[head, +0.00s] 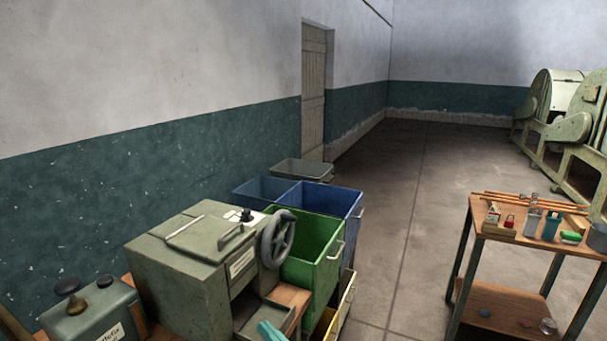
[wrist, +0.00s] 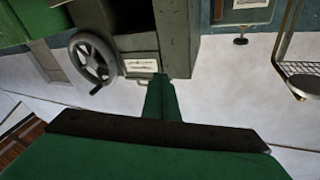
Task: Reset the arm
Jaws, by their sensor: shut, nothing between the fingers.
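My gripper (wrist: 162,88) shows in the wrist view, its green fingers together and nothing between them. It points toward the grey-green machine with a handwheel (wrist: 92,60). The fingertips appear just below a small white label in that view; I cannot tell the gap to the machine. In the head view the machine (head: 180,262) stands at the lower left, its dark handwheel (head: 278,238) on its right side. A teal piece (head: 270,331) shows at the bottom edge there; I cannot tell whether it is part of my arm. Most of my arm is out of the head view.
A small green box (head: 95,315) is at the lower left. A work cart (head: 476,236) with tools and tubs stands right. The floor (head: 420,190) between is clear.

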